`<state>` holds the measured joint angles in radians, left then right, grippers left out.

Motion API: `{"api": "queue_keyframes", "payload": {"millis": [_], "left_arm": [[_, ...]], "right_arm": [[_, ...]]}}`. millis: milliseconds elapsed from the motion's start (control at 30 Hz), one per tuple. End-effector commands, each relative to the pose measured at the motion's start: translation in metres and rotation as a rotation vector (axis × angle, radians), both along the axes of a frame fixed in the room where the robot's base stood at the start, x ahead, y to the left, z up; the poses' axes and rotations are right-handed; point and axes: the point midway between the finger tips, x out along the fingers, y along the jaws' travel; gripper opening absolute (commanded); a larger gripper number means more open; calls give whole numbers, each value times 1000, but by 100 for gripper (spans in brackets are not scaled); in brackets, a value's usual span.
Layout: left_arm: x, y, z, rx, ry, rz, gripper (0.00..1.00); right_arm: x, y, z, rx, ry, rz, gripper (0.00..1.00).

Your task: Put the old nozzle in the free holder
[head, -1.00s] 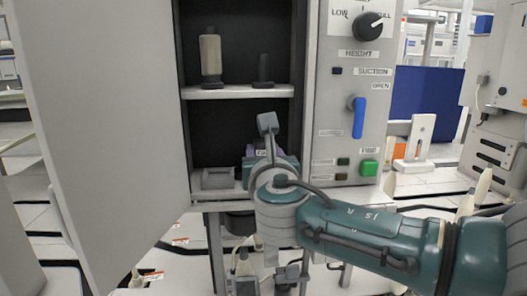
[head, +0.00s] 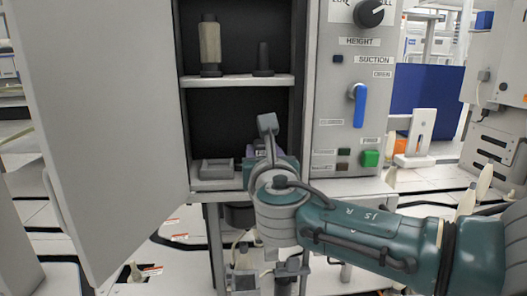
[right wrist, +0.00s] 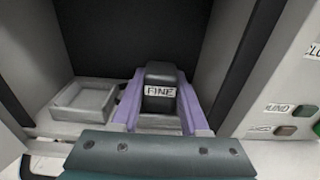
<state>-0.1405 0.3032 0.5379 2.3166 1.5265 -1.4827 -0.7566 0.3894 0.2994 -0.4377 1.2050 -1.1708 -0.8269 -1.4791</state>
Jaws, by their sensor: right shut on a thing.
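A dark block labelled FINE (right wrist: 160,88), apparently the nozzle, stands upright between the purple fingers of my right gripper (right wrist: 160,76). The gripper (head: 254,152) is shut on it inside the lower cabinet compartment, near the right wall. In the head view my wrist hides most of the block. A grey square holder (head: 216,170) with a raised rim is empty on the compartment floor to the left; it also shows in the right wrist view (right wrist: 83,101). A pale grey surface lies under the block; I cannot tell whether they touch. My left gripper is not in view.
The upper shelf (head: 237,81) holds a beige cylinder (head: 210,44) and a short dark post (head: 263,58). The open cabinet door (head: 105,130) stands at left. A control panel (head: 351,105) with a knob, blue lever and green button borders the right side.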

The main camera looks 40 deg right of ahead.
Motion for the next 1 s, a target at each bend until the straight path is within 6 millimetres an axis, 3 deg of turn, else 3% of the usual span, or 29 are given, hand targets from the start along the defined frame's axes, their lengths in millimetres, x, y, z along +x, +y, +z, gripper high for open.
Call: {"api": "queue_keyframes", "payload": {"millis": [433,467,767,1000], "left_arm": [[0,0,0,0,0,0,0],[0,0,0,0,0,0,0],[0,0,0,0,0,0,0],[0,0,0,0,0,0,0]], "right_arm": [[0,0,0,-1,-1,0,0],[0,0,0,-1,-1,0,45],[0,0,0,-1,-1,0,79],[0,0,0,0,0,0,79]]}}
